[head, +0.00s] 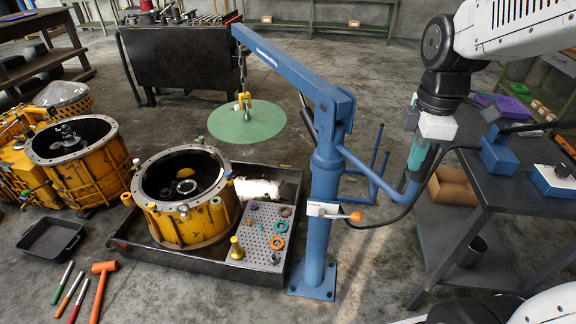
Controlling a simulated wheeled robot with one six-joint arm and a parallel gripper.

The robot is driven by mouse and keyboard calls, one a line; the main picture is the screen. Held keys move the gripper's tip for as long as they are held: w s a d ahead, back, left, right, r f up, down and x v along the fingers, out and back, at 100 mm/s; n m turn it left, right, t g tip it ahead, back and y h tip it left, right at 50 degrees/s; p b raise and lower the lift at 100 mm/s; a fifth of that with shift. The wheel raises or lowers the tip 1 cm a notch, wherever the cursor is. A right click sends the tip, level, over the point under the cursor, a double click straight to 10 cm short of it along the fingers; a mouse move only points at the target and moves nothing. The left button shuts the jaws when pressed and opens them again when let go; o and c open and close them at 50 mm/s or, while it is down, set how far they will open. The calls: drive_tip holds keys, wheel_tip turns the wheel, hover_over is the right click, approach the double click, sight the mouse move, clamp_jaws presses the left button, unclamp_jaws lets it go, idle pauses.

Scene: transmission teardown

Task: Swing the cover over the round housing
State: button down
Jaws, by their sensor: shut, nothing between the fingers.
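The cover is a flat green disc (228,128) hanging level from a yellow hook fitting (244,101) and chain under the blue crane's arm (290,75). It hangs behind and to the right of the round housing (205,222), a yellow open-topped drum standing in a dark tray, and is not over its opening. The crane's post (321,220) stands right of the tray. A bent blue push bar (375,172) leads from it to a teal upright grip (417,154). My gripper (418,131) is shut at the top of this grip; whether they touch is unclear.
An orange-knobbed lock lever (340,214) sits on the post. A dark workbench (515,185) stands close on the right. A perforated plate with rings (258,238) lies in the tray (200,262). A second yellow housing (95,180) stands left. Floor behind the tray is clear.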

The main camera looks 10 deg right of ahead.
sight(435, 152)
drive_tip(key=shift+w+d+f, duration=0.1)
drive_tip(key=shift+w+d, duration=0.15)
drive_tip(key=shift+d, duration=0.95)
drive_tip(key=shift+w+d+f, duration=0.1)
drive_tip(key=shift+w+d, duration=0.1)
drive_tip(key=shift+d, duration=1)
drive_tip(key=w+d, duration=0.5)
drive_tip(key=d, duration=0.4)
drive_tip(key=shift+w+d, duration=0.2)
drive_tip(key=shift+w, duration=0.1)
drive_tip(key=shift+w+d+f, duration=0.1)
drive_tip(key=shift+w+d, duration=0.95)
drive_tip(key=shift+w, duration=0.1)
